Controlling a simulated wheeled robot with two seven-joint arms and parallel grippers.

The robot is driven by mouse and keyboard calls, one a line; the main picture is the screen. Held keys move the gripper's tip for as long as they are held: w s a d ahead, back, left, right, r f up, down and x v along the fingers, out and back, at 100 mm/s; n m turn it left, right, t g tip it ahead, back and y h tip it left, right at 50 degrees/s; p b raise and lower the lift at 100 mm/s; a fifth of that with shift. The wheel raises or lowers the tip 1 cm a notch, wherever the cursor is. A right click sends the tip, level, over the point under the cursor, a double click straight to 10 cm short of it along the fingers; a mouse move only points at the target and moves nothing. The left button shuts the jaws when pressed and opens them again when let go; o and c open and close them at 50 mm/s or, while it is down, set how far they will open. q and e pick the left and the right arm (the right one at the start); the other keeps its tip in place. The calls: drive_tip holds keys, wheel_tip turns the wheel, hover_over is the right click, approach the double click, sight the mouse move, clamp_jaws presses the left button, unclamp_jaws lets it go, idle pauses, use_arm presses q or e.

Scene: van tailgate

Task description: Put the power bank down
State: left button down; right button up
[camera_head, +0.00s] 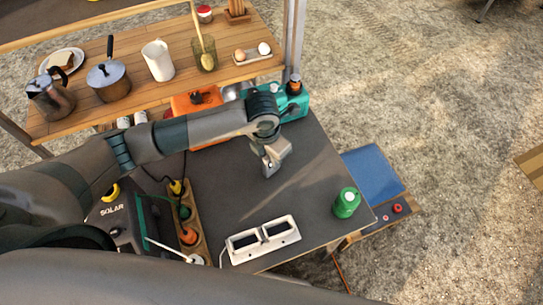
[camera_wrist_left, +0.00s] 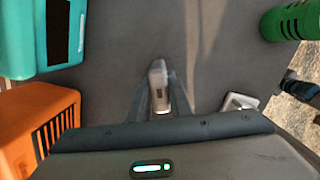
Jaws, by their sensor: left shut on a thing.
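My left gripper (camera_head: 270,166) is over the middle of the dark grey table (camera_head: 235,185). In the left wrist view its two fingers (camera_wrist_left: 158,98) are closed on the sides of the power bank (camera_wrist_left: 158,76), a small pale grey block with a dark port on its end. In the head view the power bank is largely hidden by the gripper or hard to tell from it. I cannot tell whether it touches the tabletop. My right gripper is not in view.
A white two-slot holder (camera_head: 238,246) lies at the table's front, with a green canister (camera_head: 346,204) to its right. A teal box (camera_head: 295,105) and an orange crate (camera_head: 183,105) stand behind. A SOLAR unit (camera_head: 112,222) is at left. The tabletop around the gripper is clear.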

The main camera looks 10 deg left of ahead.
use_arm(q)
drive_tip(key=shift+f, duration=0.3)
drive_tip(key=shift+f, duration=0.1)
drive_tip(key=shift+f+b, duration=0.1)
drive_tip(key=shift+b, duration=0.2)
drive_tip(key=c, duration=1.6)
unclamp_jaws()
drive_tip(key=shift+r, duration=0.2)
